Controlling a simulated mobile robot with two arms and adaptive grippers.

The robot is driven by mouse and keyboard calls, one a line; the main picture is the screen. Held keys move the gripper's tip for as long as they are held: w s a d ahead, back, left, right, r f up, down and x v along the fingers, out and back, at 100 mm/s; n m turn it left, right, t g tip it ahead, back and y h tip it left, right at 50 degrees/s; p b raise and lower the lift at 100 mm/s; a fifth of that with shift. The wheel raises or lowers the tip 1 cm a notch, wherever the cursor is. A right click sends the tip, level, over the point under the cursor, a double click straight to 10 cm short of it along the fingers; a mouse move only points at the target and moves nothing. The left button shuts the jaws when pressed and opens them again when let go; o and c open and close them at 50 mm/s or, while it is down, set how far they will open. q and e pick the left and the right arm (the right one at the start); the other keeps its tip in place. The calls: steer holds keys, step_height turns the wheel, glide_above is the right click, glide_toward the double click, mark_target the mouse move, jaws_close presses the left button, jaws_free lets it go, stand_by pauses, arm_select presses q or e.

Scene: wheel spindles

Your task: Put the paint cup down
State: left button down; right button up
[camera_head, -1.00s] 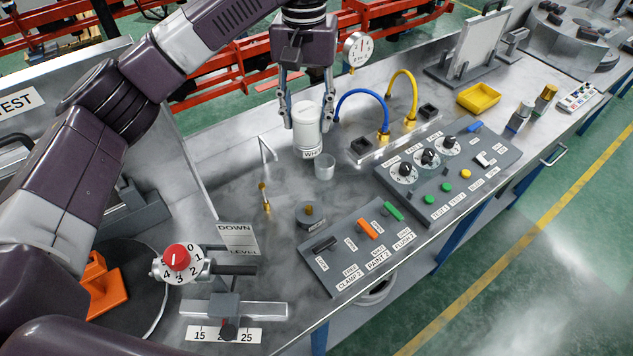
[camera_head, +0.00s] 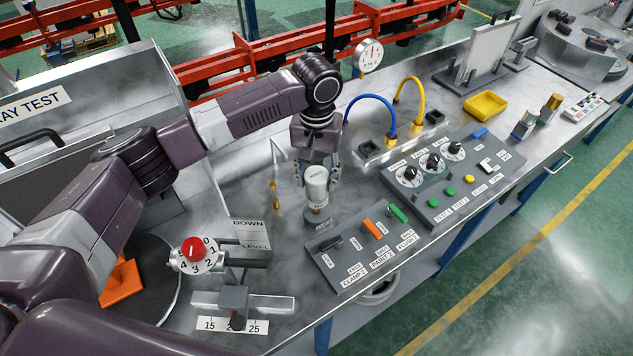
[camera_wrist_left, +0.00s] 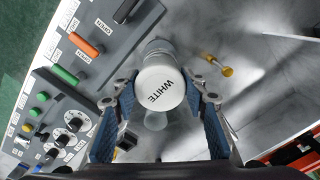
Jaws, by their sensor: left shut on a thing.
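The paint cup (camera_head: 316,186) is a white cylinder. In the left wrist view its round face marked WHITE (camera_wrist_left: 160,88) looks at the camera. My left gripper (camera_head: 316,178) is shut on it, with one finger on each side; the fingers also show in the left wrist view (camera_wrist_left: 160,108). In the head view the cup's lower end lies over a small round grey base (camera_head: 317,217), which it partly covers. I cannot tell whether they touch. My right gripper is not in view.
A switch panel (camera_head: 352,278) lies close to the right of the cup, and a dial panel (camera_head: 428,205) farther right. A small brass fitting (camera_head: 275,193) stands to the left. Blue (camera_head: 357,101) and yellow (camera_head: 423,97) hoses arch behind.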

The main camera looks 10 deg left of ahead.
arm_select(q)
step_height(320, 180, down, 3)
steer(key=shift+r, duration=0.1)
steer(key=shift+f+p, duration=0.35)
steer(key=shift+f, duration=0.25)
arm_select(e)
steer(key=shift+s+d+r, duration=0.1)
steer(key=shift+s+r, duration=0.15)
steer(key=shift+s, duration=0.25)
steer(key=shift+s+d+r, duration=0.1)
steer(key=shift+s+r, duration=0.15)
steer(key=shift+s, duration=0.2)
arm_select(q)
steer(key=c, duration=1.2)
jaws_free()
steer(key=shift+o, duration=0.2)
